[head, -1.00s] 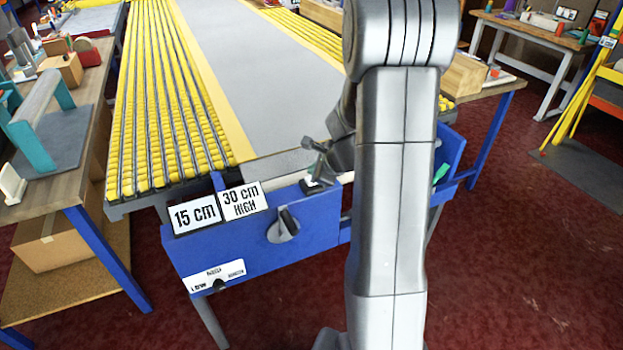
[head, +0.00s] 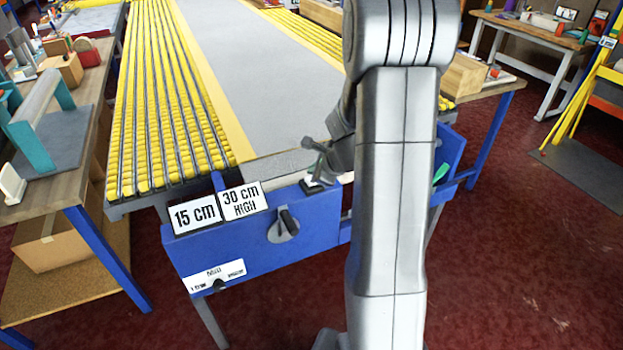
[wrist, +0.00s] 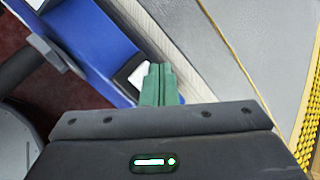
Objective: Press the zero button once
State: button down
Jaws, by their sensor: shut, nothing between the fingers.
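In the head view, my gripper (head: 316,168) is at the top edge of the blue control panel (head: 245,258), partly hidden by my arm. Its green fingers are shut and empty. In the wrist view, the closed fingers (wrist: 157,72) point at a small white-and-dark piece (wrist: 130,74) on the blue panel (wrist: 90,40). The fingertips overlap its right side in the picture. I cannot tell if they touch it. No zero marking is readable, so I cannot tell if this piece is the zero button.
A dark rotary knob (head: 284,226) is left of my gripper on the panel. Signs reading 15 cm (head: 195,215) and 30 cm HIGH (head: 243,201) stand above it. Yellow roller strips (head: 170,100) flank the grey rug (head: 255,80). A wooden bench (head: 85,150) stands left.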

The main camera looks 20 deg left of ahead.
jog(key=shift+f, duration=0.15)
jog(key=shift+f+b, duration=0.3)
jog(key=shift+b, duration=0.1)
jog(key=shift+f+b, duration=0.7)
dwell(0.6)
jog(key=shift+r, duration=0.15)
jog(key=shift+r+p, duration=1)
jog(key=shift+p, duration=0.05)
notch_tip(320, 180, up, 5)
jog(key=p, duration=0.4)
jog(key=shift+p, duration=0.3)
jog(key=shift+d, duration=0.1)
dwell(0.3)
